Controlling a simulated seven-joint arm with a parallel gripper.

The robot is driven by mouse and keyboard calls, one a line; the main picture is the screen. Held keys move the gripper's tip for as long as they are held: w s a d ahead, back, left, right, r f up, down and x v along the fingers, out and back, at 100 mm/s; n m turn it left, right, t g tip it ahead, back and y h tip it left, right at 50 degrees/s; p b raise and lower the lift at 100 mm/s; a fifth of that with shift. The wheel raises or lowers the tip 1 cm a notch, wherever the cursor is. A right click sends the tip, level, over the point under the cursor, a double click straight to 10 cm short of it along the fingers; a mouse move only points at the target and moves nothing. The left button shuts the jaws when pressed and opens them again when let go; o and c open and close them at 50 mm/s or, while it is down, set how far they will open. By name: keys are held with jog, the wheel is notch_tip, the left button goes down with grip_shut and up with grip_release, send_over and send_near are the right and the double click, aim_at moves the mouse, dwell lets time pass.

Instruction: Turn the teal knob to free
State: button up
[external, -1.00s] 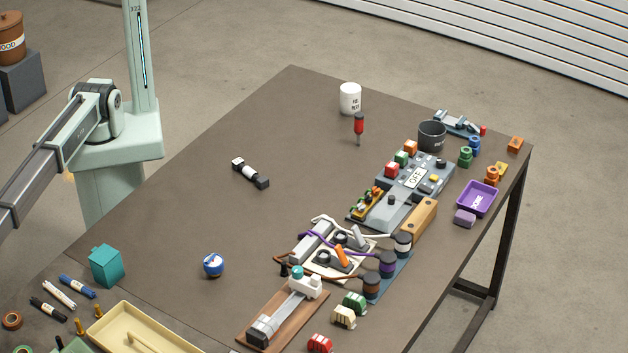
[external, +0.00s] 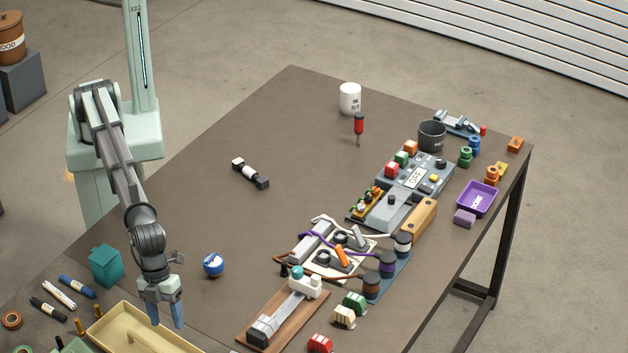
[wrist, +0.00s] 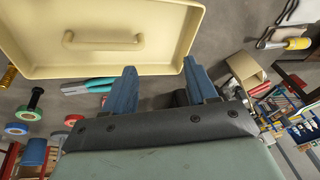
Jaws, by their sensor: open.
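A small teal knob (external: 298,272) sits on top of a white block (external: 306,287), which is part of a slide fixture on a wooden board (external: 285,325) near the front of the table. Its setting cannot be read at this size. My gripper (external: 172,322) points down at the left, well apart from the knob, beside the cream tray. In the wrist view my gripper (wrist: 160,66) has its two blue fingers spread, with nothing between them. The knob cannot be made out in the wrist view.
A cream tray (external: 126,313) with a handle lies just below my gripper. A teal box (external: 106,266) and a blue-white round item (external: 213,265) are nearby. Cabled panels with black plugs (external: 387,262) stand behind the knob. The table's middle is mostly clear.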

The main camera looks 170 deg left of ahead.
jog(key=s+a+r+n+g, duration=0.15)
jog(key=s+a, duration=0.25)
jog(key=a, duration=0.6)
jog(key=s+a+r+g, duration=0.1)
jog(key=s+a+r, duration=0.2)
jog(key=a, duration=0.8)
send_near(297, 269)
jog(key=shift+n+g, duration=0.35)
jog(key=shift+g, duration=0.1)
jog(key=f, duration=0.6)
jog(key=w+f, duration=0.1)
jog(key=f, duration=0.2)
jog(key=shift+a, duration=0.1)
jog(key=c, duration=1.1)
